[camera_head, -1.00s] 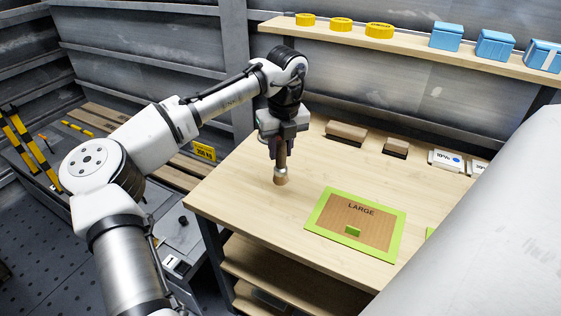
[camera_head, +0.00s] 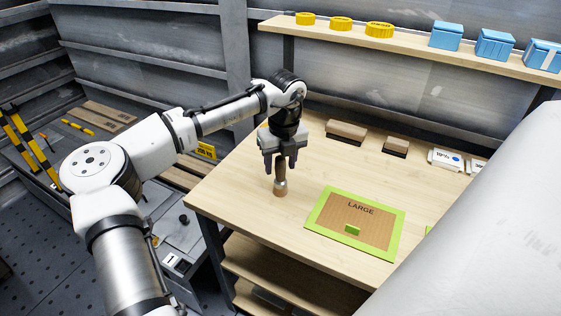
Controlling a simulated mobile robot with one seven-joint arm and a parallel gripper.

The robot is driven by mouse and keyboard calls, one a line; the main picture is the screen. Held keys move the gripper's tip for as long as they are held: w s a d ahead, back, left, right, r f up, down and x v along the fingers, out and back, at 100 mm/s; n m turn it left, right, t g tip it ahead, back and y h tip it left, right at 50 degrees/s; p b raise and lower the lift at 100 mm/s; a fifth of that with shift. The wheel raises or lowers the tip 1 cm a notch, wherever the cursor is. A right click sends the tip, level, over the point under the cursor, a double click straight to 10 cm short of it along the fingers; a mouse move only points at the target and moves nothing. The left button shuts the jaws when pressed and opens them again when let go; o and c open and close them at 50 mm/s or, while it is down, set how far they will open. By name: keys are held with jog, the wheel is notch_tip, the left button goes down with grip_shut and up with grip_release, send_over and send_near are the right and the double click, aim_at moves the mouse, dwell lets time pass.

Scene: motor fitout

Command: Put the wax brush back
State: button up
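The wax brush (camera_head: 281,187) has a brown wooden handle, a metal band and a brown lower end. It is upright, lower end down, and appears to stand on the wooden bench top, left of the green-edged mat marked LARGE. My gripper (camera_head: 280,164) points down over the brush. Its two dark fingers are spread on either side of the upper handle and look open. The top of the handle is hidden between the fingers.
The green-edged LARGE mat (camera_head: 318,220) lies to the right on the bench (camera_head: 240,190). Two brown blocks (camera_head: 347,130) (camera_head: 396,146) and white boxes (camera_head: 446,159) stand along the back. A shelf above holds yellow rolls (camera_head: 379,29) and blue boxes (camera_head: 495,44). Bench around the brush is clear.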

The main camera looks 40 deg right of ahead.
notch_tip(320, 180, up, 12)
jog(key=shift+s+b, duration=0.45)
